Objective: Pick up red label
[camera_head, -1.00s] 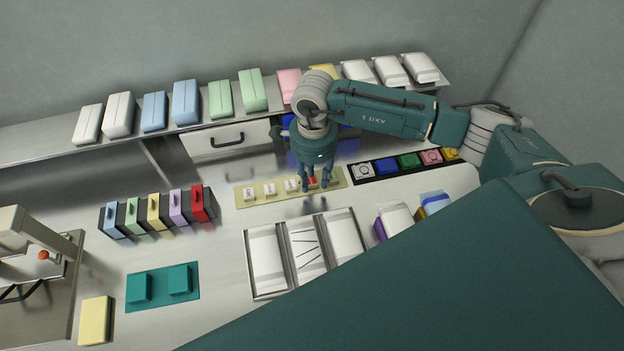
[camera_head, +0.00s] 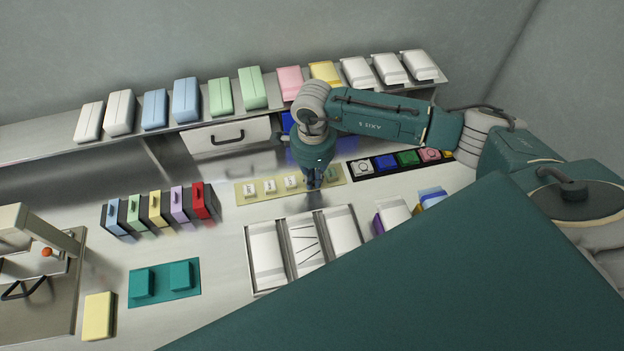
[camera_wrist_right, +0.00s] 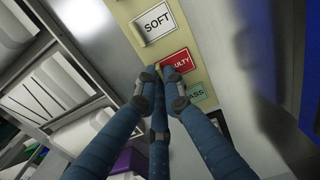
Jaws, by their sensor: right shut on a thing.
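The red label (camera_wrist_right: 177,64), with white lettering partly reading "ULTY", shows in the right wrist view on a pale yellow strip (camera_head: 241,199). My right gripper (camera_head: 313,182) is at the strip in the head view and hides the red label there. In the right wrist view its blue fingers (camera_wrist_right: 160,88) are closed together on the near edge of the red label. A white "SOFT" label (camera_wrist_right: 155,22) and a green label (camera_wrist_right: 196,93) lie on either side of it. I cannot see my left gripper.
A three-part tray (camera_head: 248,262) stands in front of the strip. A black rack with coloured blocks (camera_head: 408,159) is to the right. Coloured binders (camera_head: 160,210) stand to the left. A shelf of packs (camera_head: 250,90) runs behind.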

